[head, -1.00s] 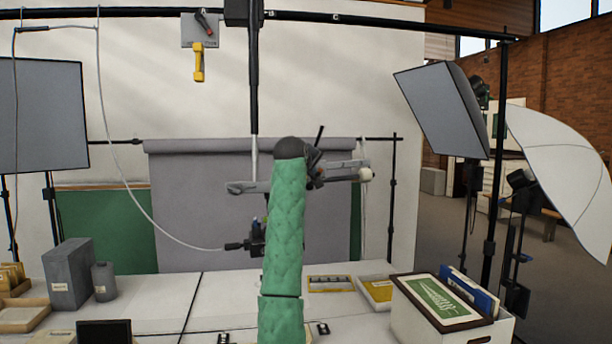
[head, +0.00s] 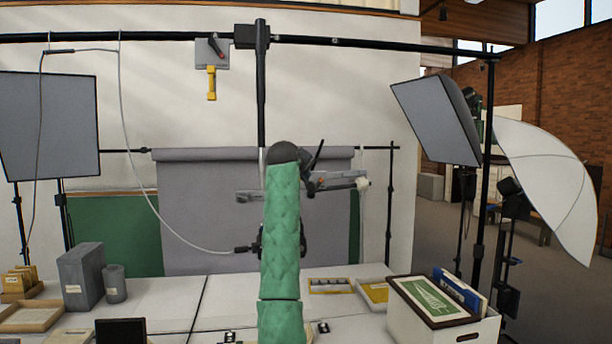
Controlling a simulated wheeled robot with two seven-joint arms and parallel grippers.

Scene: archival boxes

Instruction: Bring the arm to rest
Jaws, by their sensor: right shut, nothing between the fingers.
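My right arm, in a green quilted sleeve, rises from the bottom centre of the head view to a dark rounded joint. My right gripper (head: 318,154) is the dark part just right of that joint, partly hidden behind the arm. Its thin dark tip points up, shut and with nothing visible in it. It is above the table, in front of the grey backdrop (head: 200,220). My left gripper is not in view.
The white table (head: 165,300) holds a grey box (head: 81,277) and wooden trays (head: 30,317) at left. A white box (head: 450,333) with a framed green picture stands at right. A grey bar (head: 335,187) crosses behind my arm. Softboxes (head: 436,120) stand at both sides.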

